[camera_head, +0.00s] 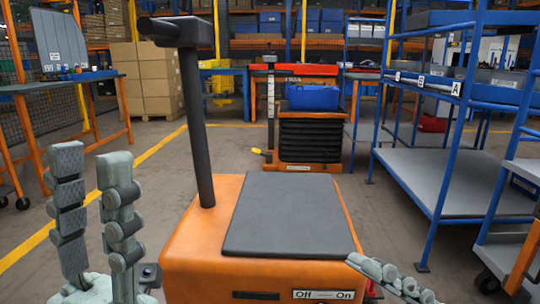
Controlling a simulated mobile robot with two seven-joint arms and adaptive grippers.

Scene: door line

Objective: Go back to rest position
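My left gripper (90,160) stands at the lower left with its two grey jointed fingers pointing up. The fingers are apart, with nothing between them. It is left of an orange unit (190,240) with a dark flat top (290,215) and an "Off – On" label (324,295) on its near edge. My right gripper (398,280) shows only in part at the bottom right, beside the unit's near right corner. Its opening cannot be made out. No held thing shows at either gripper.
A dark post (196,125) with a handle rises from the unit, near my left gripper. Blue shelving (440,180) stands on the right and an orange-legged table (60,85) on the left. A similar unit with black bellows (310,140) is behind. Floor is clear at left.

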